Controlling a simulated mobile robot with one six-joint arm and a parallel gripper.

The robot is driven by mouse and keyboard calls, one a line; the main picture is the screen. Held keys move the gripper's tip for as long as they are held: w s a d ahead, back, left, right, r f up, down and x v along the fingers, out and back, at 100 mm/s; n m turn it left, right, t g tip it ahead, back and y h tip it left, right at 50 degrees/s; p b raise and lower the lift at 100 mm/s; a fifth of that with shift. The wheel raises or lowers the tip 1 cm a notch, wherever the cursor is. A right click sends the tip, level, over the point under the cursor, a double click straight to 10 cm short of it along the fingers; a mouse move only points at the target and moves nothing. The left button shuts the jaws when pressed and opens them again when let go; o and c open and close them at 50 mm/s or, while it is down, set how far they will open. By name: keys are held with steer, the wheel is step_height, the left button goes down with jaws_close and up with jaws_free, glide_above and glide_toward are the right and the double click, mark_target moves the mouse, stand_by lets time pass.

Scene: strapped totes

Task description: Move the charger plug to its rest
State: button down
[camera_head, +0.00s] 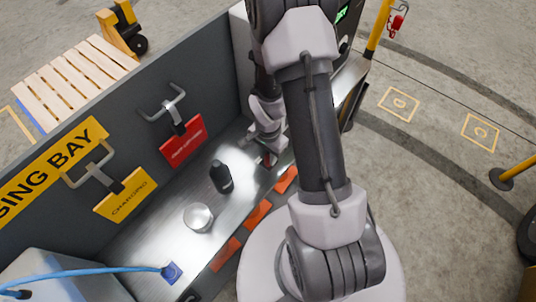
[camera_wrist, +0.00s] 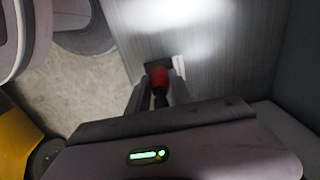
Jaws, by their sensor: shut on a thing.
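My gripper (camera_head: 268,157) is low over the far end of the metal shelf, partly covered by my own arm in the head view. In the wrist view, the fingers (camera_wrist: 159,78) are shut on a red-and-black object (camera_wrist: 160,78). I cannot tell for sure whether this object is the charger plug, nor whether it touches the shelf. Two grey hook-shaped holders stand out from the back panel, one above a red tag (camera_head: 182,142) and one above a yellow tag (camera_head: 125,195). I cannot tell which holder, if either, is the rest.
On the metal shelf (camera_head: 135,240) stand a black bottle-like object (camera_head: 221,177) and a round silver object (camera_head: 198,217). A blue cable (camera_head: 85,272) runs to a blue square piece (camera_head: 172,272) at the near end. Orange patches line the shelf's front edge.

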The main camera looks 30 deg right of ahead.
steer(key=c, duration=1.1)
jaws_free()
steer(key=shift+o, duration=0.2)
step_height(320, 180, up, 17)
steer(key=p, duration=0.7)
steer(key=shift+r+p, duration=0.15)
steer(key=shift+p, duration=0.25)
